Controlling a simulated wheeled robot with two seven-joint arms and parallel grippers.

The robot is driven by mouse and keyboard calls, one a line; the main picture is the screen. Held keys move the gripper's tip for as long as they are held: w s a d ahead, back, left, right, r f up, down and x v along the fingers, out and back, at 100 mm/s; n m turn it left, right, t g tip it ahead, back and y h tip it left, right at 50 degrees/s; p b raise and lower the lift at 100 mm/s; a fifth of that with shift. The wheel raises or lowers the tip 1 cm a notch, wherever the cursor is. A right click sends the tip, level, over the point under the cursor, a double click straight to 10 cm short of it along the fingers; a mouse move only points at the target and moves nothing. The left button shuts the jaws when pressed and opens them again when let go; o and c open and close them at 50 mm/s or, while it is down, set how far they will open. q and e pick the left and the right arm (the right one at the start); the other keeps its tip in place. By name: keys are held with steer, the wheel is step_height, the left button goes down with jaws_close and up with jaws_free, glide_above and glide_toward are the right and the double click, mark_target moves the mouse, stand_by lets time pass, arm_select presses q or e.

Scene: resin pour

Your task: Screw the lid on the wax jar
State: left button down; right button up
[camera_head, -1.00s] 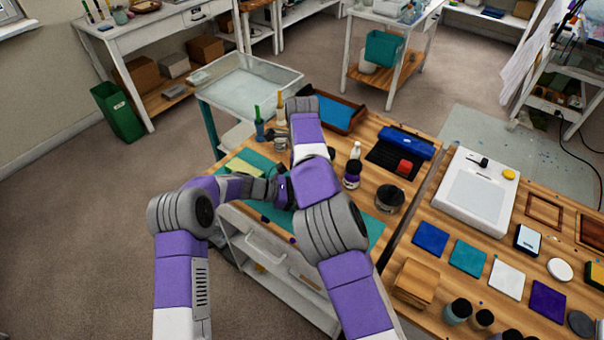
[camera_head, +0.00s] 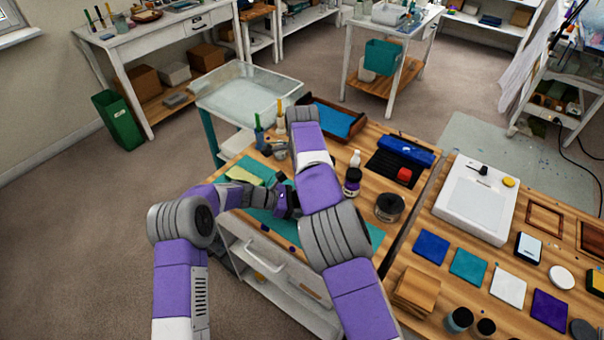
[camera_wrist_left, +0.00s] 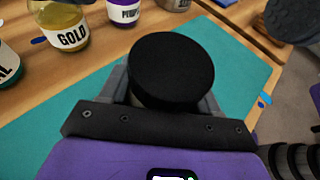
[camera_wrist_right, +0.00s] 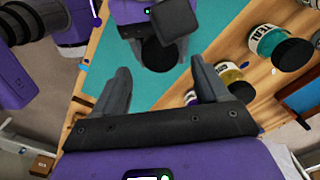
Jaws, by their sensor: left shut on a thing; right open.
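The wax jar shows mostly as a round black lid (camera_wrist_left: 172,70) in the left wrist view, seen from above. The lid covers the jar top; whether it is screwed tight I cannot tell. My left gripper (camera_wrist_left: 165,95) is shut on the jar below the lid, with a finger on each side, above the teal mat (camera_wrist_left: 245,70). The right wrist view also shows the black lid (camera_wrist_right: 158,53), beyond the fingertips. My right gripper (camera_wrist_right: 160,78) is open and empty, apart from the lid. In the head view my right forearm hides much of this area.
Several labelled jars stand along the table, including a gold jar (camera_wrist_left: 62,25) and a purple jar (camera_wrist_left: 122,10). A blue-lined tray (camera_head: 335,118) lies at the back. A dark round container (camera_head: 389,207) stands right of my right arm.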

steer(key=shift+f, duration=2.3)
steer(key=c, duration=1.1)
steer(key=m, duration=0.3)
steer(key=o, duration=1.2)
